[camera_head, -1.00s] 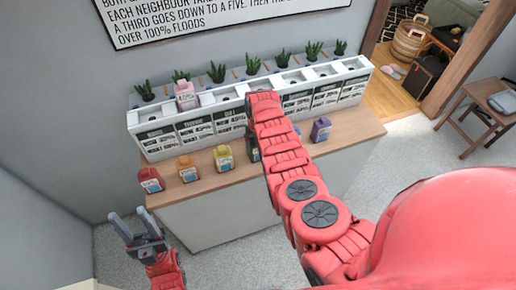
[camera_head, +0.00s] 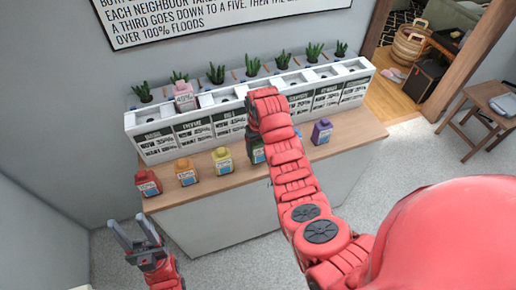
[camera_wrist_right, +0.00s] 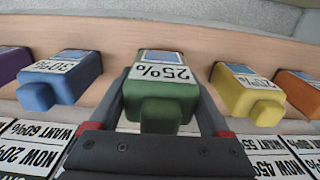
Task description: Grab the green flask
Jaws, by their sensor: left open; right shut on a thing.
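The green flask (camera_wrist_right: 160,88) carries a "25%" label and stands between the two fingers of my right gripper (camera_wrist_right: 168,105) in the right wrist view. The fingers are shut on its sides. In the head view only a sliver of the green flask (camera_head: 257,152) shows beside my right arm, which hides most of it and the right gripper. My left gripper (camera_head: 137,236) is open and empty, low at the left, in front of the counter and apart from the flasks.
On the wooden counter (camera_head: 330,146) stand red (camera_head: 148,183), orange (camera_head: 187,171), yellow (camera_head: 223,160) and purple (camera_head: 322,131) flasks. A blue flask (camera_wrist_right: 62,80) and the yellow one flank the green flask closely. Behind is a white planter rack (camera_head: 160,140) with a pink flask (camera_head: 184,96) on top.

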